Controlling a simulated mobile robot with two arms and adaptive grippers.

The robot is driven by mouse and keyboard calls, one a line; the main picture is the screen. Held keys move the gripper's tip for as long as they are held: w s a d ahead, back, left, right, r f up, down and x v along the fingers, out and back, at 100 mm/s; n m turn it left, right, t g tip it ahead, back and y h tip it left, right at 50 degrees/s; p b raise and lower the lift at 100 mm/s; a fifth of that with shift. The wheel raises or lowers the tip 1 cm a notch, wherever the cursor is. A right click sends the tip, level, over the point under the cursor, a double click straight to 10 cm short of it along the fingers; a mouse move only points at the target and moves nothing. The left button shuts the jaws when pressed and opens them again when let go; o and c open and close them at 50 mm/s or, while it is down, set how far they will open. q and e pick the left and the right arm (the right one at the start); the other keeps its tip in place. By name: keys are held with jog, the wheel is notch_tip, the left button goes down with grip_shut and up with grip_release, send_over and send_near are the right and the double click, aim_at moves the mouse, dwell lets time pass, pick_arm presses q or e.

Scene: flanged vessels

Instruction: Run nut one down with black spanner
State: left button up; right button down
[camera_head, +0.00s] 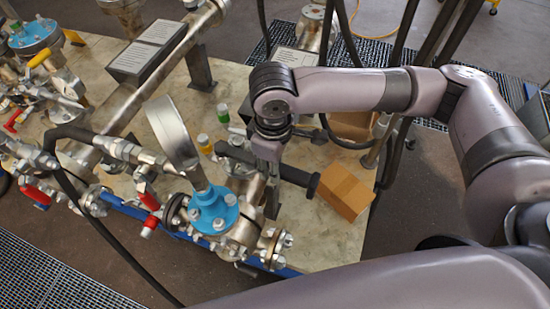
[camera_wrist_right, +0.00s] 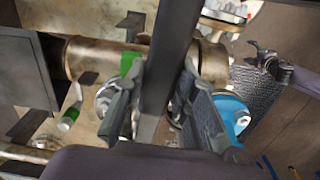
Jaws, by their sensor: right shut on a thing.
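My right gripper (camera_head: 268,158) is shut on the black spanner (camera_head: 298,175), a long dark bar, above the pipework at the bench's middle. In the right wrist view the spanner (camera_wrist_right: 172,45) runs upright in the picture between the two fingers (camera_wrist_right: 160,115). A flange with bolts and nuts (camera_head: 272,247) lies below and in front of it; which nut is nut one I cannot tell. The spanner's working end and its contact with any nut are hidden by the gripper. A blue flange (camera_head: 213,209) is to the left and also shows in the wrist view (camera_wrist_right: 230,112).
A cardboard box (camera_head: 345,190) stands just right of the spanner. Red-handled valves (camera_head: 148,200) crowd the left. Dark hoses hang at the back right.

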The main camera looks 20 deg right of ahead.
pick_arm(q)
jog(key=shift+r, duration=0.25)
pick_arm(e)
notch_tip(320, 180, up, 5)
jog(key=s+a+m, duration=0.2)
jog(key=shift+r, duration=0.15)
dwell(1.0)
